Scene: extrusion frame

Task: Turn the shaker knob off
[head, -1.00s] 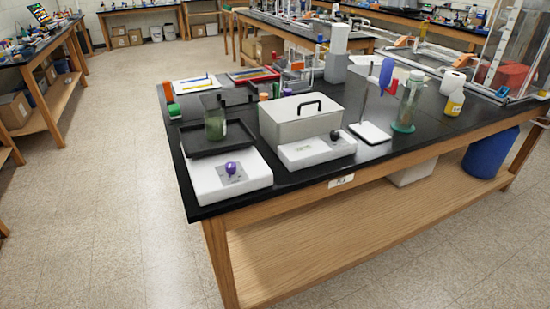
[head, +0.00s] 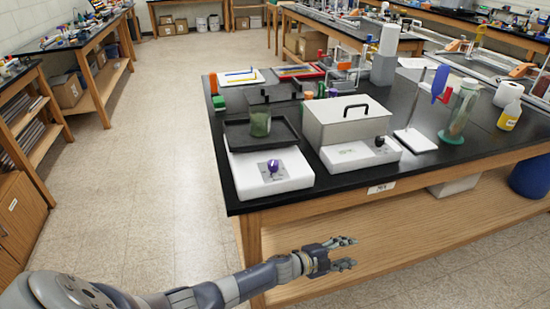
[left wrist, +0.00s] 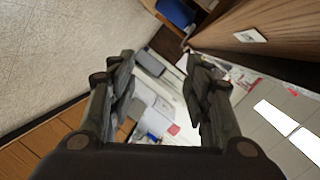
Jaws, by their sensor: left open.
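The shaker (head: 268,178) is a white box with a black tray (head: 240,139) on top, at the near left corner of the black bench. Its purple knob (head: 273,166) is on the front panel, with a pale mark on it. A green-tinted beaker (head: 260,122) stands on the tray. My left gripper (head: 346,253) is open and empty, in front of the bench and below its top, to the lower right of the knob. Its fingers also show apart in the left wrist view (left wrist: 163,85). My right gripper is not in view.
A grey lidded bath (head: 347,121) with a white base and black knob stands right of the shaker. A stand, cylinder and yellow-labelled bottle (head: 509,115) are farther right. The bench's front edge (head: 330,195) lies between my left gripper and the shaker. Floor at left is clear.

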